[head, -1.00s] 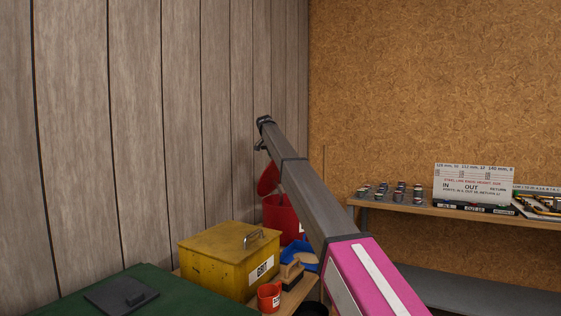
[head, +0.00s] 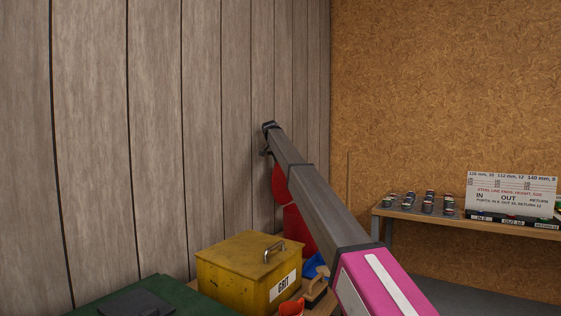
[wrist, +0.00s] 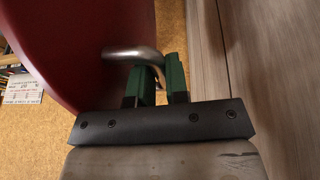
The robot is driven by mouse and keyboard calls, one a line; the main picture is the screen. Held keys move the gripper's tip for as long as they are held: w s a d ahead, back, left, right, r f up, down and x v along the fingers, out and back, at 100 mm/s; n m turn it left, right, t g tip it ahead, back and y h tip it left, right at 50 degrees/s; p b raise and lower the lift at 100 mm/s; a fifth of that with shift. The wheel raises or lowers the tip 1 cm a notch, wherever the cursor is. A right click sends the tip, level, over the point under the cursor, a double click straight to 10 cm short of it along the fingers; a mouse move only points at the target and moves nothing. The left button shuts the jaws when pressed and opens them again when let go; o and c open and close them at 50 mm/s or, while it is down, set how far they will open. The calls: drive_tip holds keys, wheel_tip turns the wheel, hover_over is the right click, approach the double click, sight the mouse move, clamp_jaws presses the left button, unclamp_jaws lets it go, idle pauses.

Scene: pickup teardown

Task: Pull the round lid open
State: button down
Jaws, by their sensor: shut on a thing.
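The round lid (head: 279,184) is red and stands steeply raised above the red bin (head: 300,232), partly hidden behind my arm. In the wrist view the lid (wrist: 75,45) fills the upper left, with a bent metal handle (wrist: 122,53) on its face. My gripper (wrist: 160,80) has green fingers and is shut on this handle near its bend. In the head view my gripper (head: 265,151) is small at the far end of my arm, close to the plank wall. The lid's hinge is hidden.
A plank wall (head: 150,120) runs close beside my gripper. A yellow grit box (head: 235,272), a dark green lid (head: 165,295) and an orange-red cup (head: 291,308) stand in front of the bin. A shelf (head: 445,222) with small cans and a sign (head: 512,193) is at right.

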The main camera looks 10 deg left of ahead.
drive_tip(key=shift+a+f, duration=0.15)
drive_tip(key=shift+f, duration=0.2)
drive_tip(key=c, duration=1.1)
unclamp_jaws()
drive_tip(key=shift+r, duration=0.1)
drive_tip(key=shift+a+r, duration=0.1)
drive_tip(key=shift+r, duration=0.15)
drive_tip(key=v, duration=1)
drive_tip(key=shift+s+r, duration=0.2)
drive_tip(key=shift+r, duration=0.15)
drive_tip(key=shift+o, duration=0.9)
